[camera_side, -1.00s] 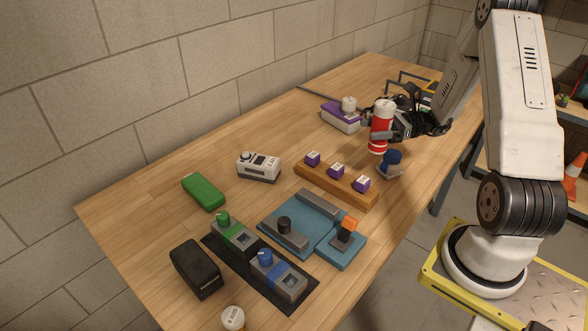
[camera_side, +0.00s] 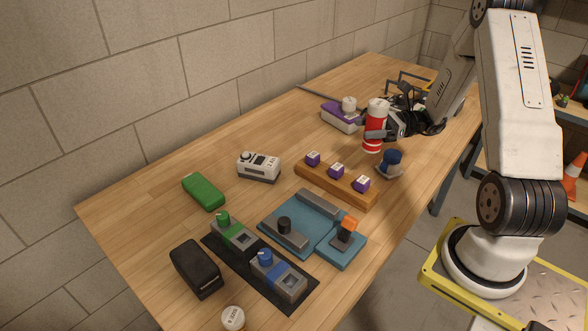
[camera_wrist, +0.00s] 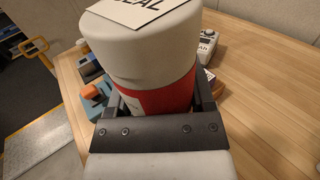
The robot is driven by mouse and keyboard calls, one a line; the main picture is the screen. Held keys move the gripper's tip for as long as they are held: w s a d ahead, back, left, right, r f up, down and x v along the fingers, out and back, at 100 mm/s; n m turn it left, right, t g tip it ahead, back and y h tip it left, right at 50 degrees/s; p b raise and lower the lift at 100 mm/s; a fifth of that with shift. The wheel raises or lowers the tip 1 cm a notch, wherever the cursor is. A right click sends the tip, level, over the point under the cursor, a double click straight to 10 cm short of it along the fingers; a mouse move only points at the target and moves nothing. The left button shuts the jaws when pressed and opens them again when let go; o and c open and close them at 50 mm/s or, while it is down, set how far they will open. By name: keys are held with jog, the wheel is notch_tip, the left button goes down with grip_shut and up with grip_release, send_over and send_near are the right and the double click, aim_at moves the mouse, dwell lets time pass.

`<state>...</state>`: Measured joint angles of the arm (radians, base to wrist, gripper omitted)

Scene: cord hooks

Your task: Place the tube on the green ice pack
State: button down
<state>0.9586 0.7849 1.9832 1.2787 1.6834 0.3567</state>
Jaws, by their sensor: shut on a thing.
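The tube (camera_side: 375,112) is a red and white cylinder with a white top, held upright. My gripper (camera_side: 375,134) is shut on it around its red middle. In the wrist view the tube (camera_wrist: 150,55) fills the space between the fingers, its printed top towards the camera. The gap between its base and the table is hard to judge. The green ice pack (camera_side: 203,191) lies flat on the left part of the table, well away from the tube, with its top bare. I do not make it out in the wrist view.
Between them are a wooden rack (camera_side: 325,184) with three purple blocks and a white device (camera_side: 258,167). A blue knob (camera_side: 392,158) stands beside the tube. Teal plates (camera_side: 295,225), a black case (camera_side: 196,268) and switch boxes are nearer. Bare wood surrounds the ice pack's far side.

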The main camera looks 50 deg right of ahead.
jog(key=w+a+r+t, duration=0.1)
jog(key=w+a+r, duration=0.1)
jog(key=w+a, duration=1.3)
jog(key=a, duration=0.6)
jog(key=w+a+r+m+t+h, duration=0.1)
jog(key=w+a, duration=0.2)
jog(key=a, duration=0.5)
jog(key=shift+r+m+h, duration=0.2)
jog(key=shift+m+h, duration=0.1)
jog(key=shift+a, duration=0.1)
jog(key=w+a+f, duration=0.2)
jog(key=w+f, duration=0.7)
jog(key=w, duration=0.4)
jog(key=shift+f, duration=0.15)
jog(key=shift+w+a+f, duration=0.1)
jog(key=shift+w, duration=0.05)
